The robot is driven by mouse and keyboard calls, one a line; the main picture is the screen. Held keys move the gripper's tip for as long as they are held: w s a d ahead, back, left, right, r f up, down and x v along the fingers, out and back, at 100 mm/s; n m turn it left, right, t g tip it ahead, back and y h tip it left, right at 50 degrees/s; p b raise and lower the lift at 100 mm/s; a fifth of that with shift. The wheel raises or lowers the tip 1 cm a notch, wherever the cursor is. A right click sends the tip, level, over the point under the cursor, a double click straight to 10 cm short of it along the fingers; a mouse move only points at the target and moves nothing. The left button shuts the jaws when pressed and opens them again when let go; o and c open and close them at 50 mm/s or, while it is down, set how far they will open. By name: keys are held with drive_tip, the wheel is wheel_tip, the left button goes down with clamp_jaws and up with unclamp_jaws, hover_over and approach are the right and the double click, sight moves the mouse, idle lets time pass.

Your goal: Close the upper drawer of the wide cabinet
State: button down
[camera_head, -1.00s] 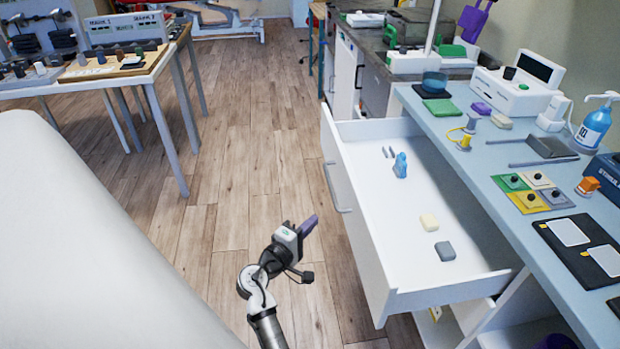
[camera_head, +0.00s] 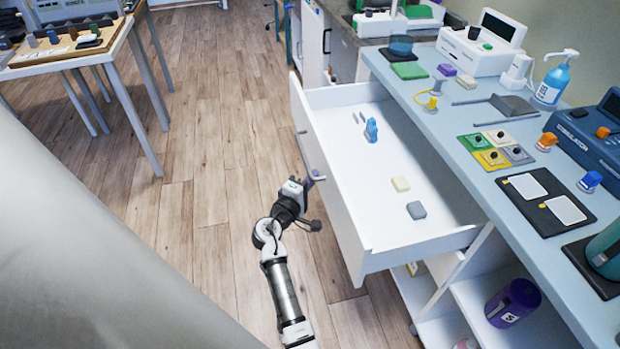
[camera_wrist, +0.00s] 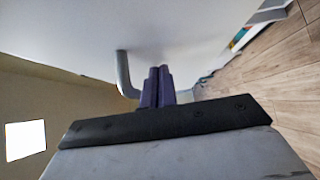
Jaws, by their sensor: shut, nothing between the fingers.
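The wide cabinet (camera_head: 490,192) has a pale blue top and stands on the right. Its upper white drawer (camera_head: 338,215) is pulled far out, with its front facing my arm. My gripper (camera_head: 318,176) is shut and empty, at the outer side of the drawer front near the handle. In the wrist view the purple fingers (camera_wrist: 158,78) are together and point at the white drawer front (camera_wrist: 195,40). The grey bar handle (camera_wrist: 123,72) is just left of the fingertips. I cannot tell whether the fingers touch the front.
The drawer holds a blue item (camera_head: 371,130), a cream block (camera_head: 400,184) and a grey block (camera_head: 416,210). A purple container (camera_head: 512,303) stands on an open shelf below. A large pale surface (camera_head: 70,260) fills the lower left. Wooden floor (camera_head: 215,130) is clear between.

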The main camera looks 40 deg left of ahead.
drive_tip(key=w+d, duration=0.6)
drive_tip(key=w, duration=0.1)
drive_tip(key=w+d, duration=0.6)
drive_tip(key=w, duration=0.1)
drive_tip(key=w+d, duration=0.7)
drive_tip(key=w, duration=0.1)
drive_tip(key=shift+w, duration=0.1)
drive_tip(key=shift+w+d+r, duration=0.1)
drive_tip(key=shift+w+d, duration=0.1)
drive_tip(key=shift+d, duration=0.05)
